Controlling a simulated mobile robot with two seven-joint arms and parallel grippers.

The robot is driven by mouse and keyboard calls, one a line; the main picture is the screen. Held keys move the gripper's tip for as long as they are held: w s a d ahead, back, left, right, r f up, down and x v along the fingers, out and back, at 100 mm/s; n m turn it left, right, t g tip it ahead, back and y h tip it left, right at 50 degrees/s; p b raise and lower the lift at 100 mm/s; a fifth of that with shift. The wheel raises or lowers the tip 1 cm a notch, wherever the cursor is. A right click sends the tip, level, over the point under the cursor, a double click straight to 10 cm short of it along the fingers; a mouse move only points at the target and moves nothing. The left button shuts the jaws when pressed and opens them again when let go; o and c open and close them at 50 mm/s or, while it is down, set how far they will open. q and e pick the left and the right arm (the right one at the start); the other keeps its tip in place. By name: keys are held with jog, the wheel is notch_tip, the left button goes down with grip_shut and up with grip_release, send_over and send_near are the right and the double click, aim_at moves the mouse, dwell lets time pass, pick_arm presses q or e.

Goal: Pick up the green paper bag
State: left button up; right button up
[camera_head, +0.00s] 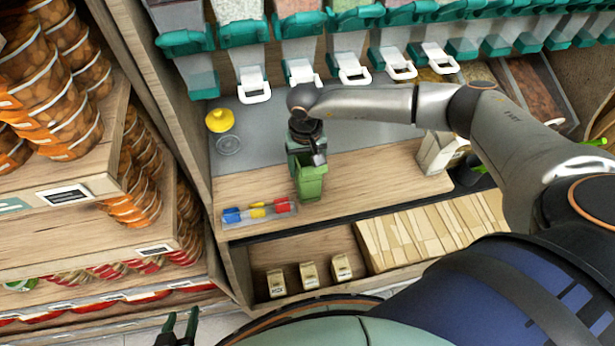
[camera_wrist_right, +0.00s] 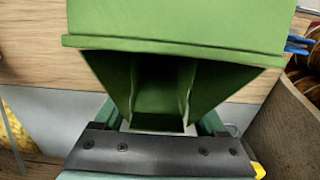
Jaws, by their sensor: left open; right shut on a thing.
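The green paper bag (camera_head: 310,182) is at the front of the wooden counter. My right gripper (camera_head: 304,156), on the arm reaching in from the right, is shut on it. In the right wrist view the bag (camera_wrist_right: 170,30) fills the upper middle, its open mouth towards the camera, and my right gripper (camera_wrist_right: 165,145) is at its near edge. I cannot tell if the bag touches the counter. My left gripper (camera_head: 182,326) is open and empty at the bottom left, low and well away from the bag.
A tray of blue, yellow and red items (camera_head: 258,212) lies left of the bag. A yellow juicer top (camera_head: 220,120) sits behind it. Dispensers with white handles (camera_head: 302,72) hang above the counter. Shelves of orange jars (camera_head: 60,110) stand left. Small boxes (camera_head: 309,275) are below.

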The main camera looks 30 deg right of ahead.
jog(key=shift+c, duration=1.2)
